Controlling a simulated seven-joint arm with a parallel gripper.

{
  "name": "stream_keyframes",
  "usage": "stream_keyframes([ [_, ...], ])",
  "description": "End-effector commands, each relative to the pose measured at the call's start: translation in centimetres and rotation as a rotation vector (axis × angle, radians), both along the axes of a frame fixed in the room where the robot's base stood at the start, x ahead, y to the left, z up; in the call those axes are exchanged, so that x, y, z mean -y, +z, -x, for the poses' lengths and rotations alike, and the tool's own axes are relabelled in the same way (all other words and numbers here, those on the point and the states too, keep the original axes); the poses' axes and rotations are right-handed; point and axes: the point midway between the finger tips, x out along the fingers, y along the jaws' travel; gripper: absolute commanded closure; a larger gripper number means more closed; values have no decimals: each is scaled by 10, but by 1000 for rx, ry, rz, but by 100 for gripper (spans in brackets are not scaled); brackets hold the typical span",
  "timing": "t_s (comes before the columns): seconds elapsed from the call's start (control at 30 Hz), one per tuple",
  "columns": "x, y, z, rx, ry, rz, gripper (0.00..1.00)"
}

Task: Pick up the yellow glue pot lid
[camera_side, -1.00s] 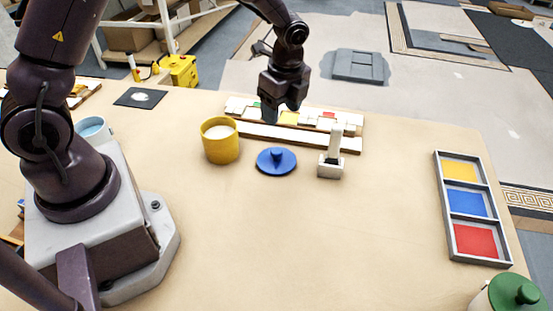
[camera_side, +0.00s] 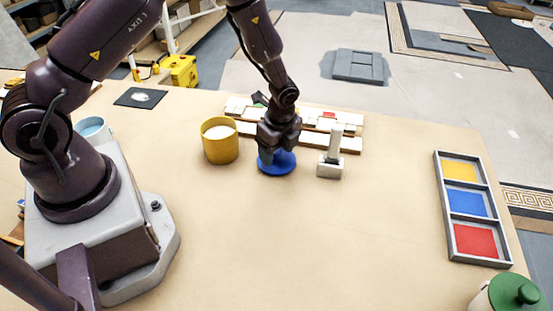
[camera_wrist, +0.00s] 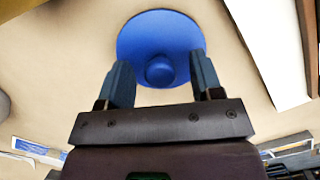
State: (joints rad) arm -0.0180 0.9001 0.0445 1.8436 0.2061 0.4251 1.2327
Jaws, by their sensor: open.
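The yellow glue pot (camera_side: 220,143) stands open on the table, with pale contents showing. A round blue lid with a knob (camera_side: 278,170) lies flat on the table to the right of the pot. It also shows in the wrist view (camera_wrist: 160,28), with its knob (camera_wrist: 160,71) towards me. My gripper (camera_side: 277,152) is down over the lid and hides its knob in the side view. In the wrist view my gripper (camera_wrist: 159,62) is open, with one finger on each side of the knob and gaps visible.
A white-based upright tool (camera_side: 331,158) stands close right of the lid. Wooden strips (camera_side: 345,144) with coloured tiles lie behind. A tray (camera_side: 474,258) with yellow, blue and red compartments is at the right, and a green-lidded jar (camera_side: 512,292) at the front right corner. The table's front middle is clear.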

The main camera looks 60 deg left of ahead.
Motion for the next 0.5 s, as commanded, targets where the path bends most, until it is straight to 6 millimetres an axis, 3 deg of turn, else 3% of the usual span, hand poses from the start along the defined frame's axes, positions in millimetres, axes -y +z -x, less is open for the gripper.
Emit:
stream_keyframes([
  [0.27,-1,-5,0,1,1,0,40],
  [0.5,-1,-4,0,1,1,0,92],
])
